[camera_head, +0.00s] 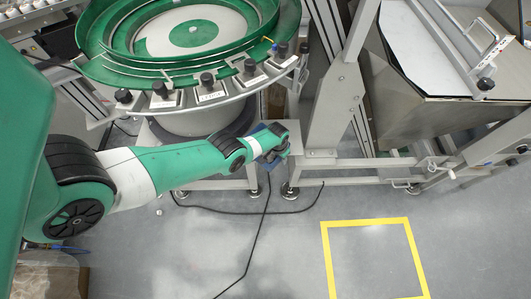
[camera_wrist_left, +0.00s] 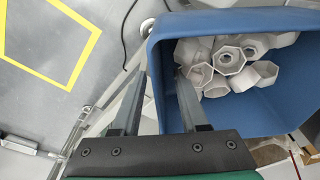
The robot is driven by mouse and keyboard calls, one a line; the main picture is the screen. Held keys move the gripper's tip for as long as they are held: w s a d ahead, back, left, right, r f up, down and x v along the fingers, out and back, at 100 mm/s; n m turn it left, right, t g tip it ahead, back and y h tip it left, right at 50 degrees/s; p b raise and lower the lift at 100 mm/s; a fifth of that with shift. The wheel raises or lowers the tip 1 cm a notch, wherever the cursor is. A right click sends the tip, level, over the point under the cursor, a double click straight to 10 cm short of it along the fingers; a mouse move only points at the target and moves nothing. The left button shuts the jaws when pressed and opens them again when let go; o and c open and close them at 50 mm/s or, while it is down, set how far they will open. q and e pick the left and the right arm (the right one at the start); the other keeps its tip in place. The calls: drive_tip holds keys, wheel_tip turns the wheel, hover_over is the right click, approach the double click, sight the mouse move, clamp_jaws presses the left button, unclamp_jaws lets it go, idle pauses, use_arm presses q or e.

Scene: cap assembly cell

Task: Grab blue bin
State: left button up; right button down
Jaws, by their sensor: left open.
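The blue bin (camera_wrist_left: 222,22) fills the right of the left wrist view, with several whitish hexagonal parts (camera_wrist_left: 228,60) inside. My left gripper (camera_wrist_left: 160,75) is open at the bin's left wall. One finger shows outside that wall and the other over the inside, with the rim between them. I cannot tell whether either finger touches the wall. In the head view, my left gripper (camera_head: 277,151) is low by the feeder stand, and only bits of blue show around it; the wrist hides most of the bin. My right gripper is not in view.
A green bowl feeder (camera_head: 190,35) stands behind my left arm. A metal frame (camera_head: 335,110) and a steel hopper (camera_head: 425,80) stand to its right. A black cable (camera_head: 262,215) lies on the floor. A yellow floor square (camera_head: 327,262) is empty.

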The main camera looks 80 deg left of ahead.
use_arm(q)
clamp_jaws()
idle(1.4)
